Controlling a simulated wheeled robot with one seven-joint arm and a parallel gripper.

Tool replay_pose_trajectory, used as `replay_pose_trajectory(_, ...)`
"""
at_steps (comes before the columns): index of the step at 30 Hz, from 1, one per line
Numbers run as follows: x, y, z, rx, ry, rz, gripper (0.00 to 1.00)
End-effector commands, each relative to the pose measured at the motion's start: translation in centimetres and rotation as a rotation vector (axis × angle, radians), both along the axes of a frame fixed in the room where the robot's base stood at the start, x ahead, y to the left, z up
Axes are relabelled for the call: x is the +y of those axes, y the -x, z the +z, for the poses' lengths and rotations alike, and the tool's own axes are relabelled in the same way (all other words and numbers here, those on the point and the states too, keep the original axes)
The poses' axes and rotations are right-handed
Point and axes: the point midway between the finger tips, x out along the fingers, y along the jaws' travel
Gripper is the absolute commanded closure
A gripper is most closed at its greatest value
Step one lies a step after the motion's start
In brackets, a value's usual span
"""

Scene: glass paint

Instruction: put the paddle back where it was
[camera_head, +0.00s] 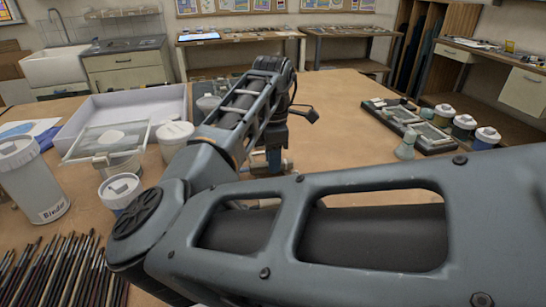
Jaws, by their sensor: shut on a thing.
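My arm reaches across the middle of the brown table, and my gripper (272,158) points down at its far end, mostly hidden behind the arm's own links. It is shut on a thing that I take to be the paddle. The paddle's shape cannot be made out, because the arm covers it. The spot on the table right under the gripper is also largely hidden.
At left are a white tray (80,127), a glass plate (84,150), a tub labelled Binder (34,190), lidded jars (121,188) and many brushes (62,270). At right stand a dark rack (436,149), a pale green piece (405,147) and lidded jars (464,125).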

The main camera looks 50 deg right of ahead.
Motion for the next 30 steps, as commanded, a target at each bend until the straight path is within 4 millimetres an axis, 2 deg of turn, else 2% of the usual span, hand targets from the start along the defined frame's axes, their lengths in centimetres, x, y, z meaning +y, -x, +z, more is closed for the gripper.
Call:
replay_pose_trajectory(2,0.0,0.0,0.0,0.001,0.000,0.000,1.00)
replay_pose_trajectory(3,0.0,0.0,-0.1,0.001,0.001,0.000,0.74)
replay_pose_trajectory(11,0.0,0.0,0.0,0.000,0.000,0.000,0.49)
replay_pose_trajectory(20,0.0,0.0,0.2,0.000,0.000,0.000,0.48)
replay_pose_trajectory(23,-0.1,0.0,1.1,0.000,0.001,0.000,0.48)
replay_pose_trajectory(30,0.0,0.0,5.0,-0.001,0.002,0.000,0.48)
